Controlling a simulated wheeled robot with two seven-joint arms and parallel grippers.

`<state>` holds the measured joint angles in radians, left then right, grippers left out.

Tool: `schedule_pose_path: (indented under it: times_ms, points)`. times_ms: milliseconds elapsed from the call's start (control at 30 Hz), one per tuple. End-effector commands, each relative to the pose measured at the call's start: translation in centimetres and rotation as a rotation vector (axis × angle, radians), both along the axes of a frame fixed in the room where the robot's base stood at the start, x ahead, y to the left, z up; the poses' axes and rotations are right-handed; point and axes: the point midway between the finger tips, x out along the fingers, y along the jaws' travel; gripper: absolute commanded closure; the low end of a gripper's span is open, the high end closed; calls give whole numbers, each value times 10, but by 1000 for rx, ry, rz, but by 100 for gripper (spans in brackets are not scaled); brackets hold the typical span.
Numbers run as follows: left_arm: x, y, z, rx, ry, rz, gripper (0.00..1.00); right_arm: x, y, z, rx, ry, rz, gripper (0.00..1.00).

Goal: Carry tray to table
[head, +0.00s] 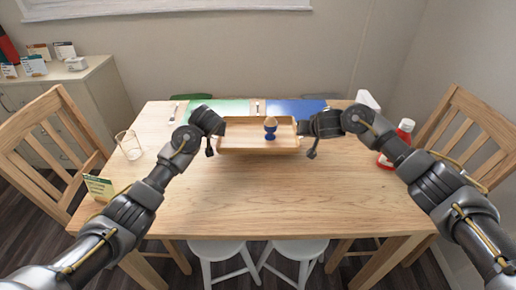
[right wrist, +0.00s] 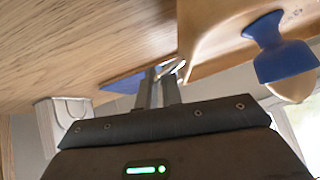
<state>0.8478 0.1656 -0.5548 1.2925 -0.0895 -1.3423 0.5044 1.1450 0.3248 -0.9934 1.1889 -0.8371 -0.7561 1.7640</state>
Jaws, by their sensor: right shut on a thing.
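A light wooden tray (head: 258,151) is over the far middle part of the wooden table (head: 250,195), level between my two grippers. A blue egg cup (head: 270,133) with a brown egg (head: 270,121) stands upright on it, right of the middle. My right gripper (head: 304,128) is shut on the tray's right edge; the right wrist view shows its fingers (right wrist: 165,80) at the tray wall (right wrist: 205,45). My left gripper (head: 224,129) is at the tray's left edge, its fingertips too hidden to tell their state. I cannot tell whether the tray touches the table.
Green (head: 234,109) and blue (head: 295,110) placemats lie at the far edge. A glass (head: 129,146) and small box (head: 98,187) stand left; a red bottle (head: 395,145) and white bottle (head: 367,100) stand right. The near tabletop is clear. Chairs flank the table; stools (head: 218,250) stand in front.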

Motion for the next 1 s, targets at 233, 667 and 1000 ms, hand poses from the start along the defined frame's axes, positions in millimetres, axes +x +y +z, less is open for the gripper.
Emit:
schedule_pose_path:
  times_ms: [233,667,1000]
  points:
    - [0,0,-9,-1,-1,0,100,0,0,-9,0,-1,0,100]
    - [0,0,-40,-1,-1,0,100,0,0,-40,0,-1,0,100]
    - [0,0,-48,0,1,0,71,0,0,-48,-1,0,-1,71]
